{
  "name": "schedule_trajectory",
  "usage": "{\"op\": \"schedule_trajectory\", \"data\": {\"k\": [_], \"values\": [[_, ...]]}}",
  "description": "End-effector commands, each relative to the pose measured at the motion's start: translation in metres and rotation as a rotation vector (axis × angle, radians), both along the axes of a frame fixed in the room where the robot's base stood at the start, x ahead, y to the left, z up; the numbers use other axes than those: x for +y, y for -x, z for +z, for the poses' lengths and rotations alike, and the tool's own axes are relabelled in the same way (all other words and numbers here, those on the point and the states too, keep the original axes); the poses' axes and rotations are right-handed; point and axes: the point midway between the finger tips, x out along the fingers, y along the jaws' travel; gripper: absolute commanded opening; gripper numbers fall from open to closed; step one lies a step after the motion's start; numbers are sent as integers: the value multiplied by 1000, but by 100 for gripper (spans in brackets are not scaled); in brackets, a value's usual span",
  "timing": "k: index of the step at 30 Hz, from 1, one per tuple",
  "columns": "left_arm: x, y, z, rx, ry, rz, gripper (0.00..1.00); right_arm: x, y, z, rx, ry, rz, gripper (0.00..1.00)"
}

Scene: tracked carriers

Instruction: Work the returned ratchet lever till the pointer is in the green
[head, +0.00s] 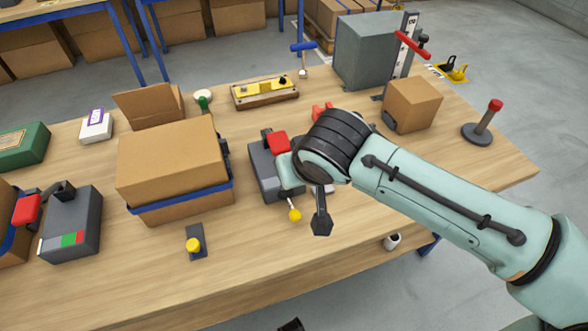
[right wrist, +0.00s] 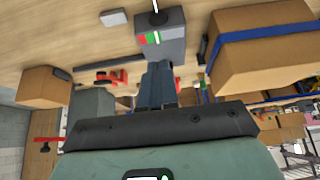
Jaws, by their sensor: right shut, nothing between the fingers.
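A grey ratchet box (head: 262,172) stands on the table's middle, with a red part (head: 278,142) at its far end and a yellow ball (head: 295,215) at its near end. My right arm hides much of it in the head view. In the right wrist view the grey box (right wrist: 172,32) shows a red, green and white scale (right wrist: 149,39); I cannot make out the pointer. My right gripper (right wrist: 157,72) is shut and empty, its fingertips near the box; contact cannot be told. My left gripper is not in view.
A second grey box (head: 75,212) with a red grip (head: 27,209) and scale stands at left. A strapped carton (head: 172,160) stands left of the middle box. A yellow button (head: 193,245) lies in front. A small carton (head: 412,103) stands at right. The table's near edge is mostly clear.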

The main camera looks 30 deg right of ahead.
Motion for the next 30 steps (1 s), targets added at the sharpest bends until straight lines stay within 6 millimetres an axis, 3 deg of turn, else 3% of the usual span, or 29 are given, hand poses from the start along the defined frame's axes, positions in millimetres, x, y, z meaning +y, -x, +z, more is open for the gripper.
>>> {"op": "schedule_trajectory", "data": {"k": [3,9,30], "values": [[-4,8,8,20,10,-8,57,4,15,19,-4,-1,1,0],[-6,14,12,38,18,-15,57,7,27,32,-3,0,1,0],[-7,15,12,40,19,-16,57,7,29,33,-2,0,1,0]]}}
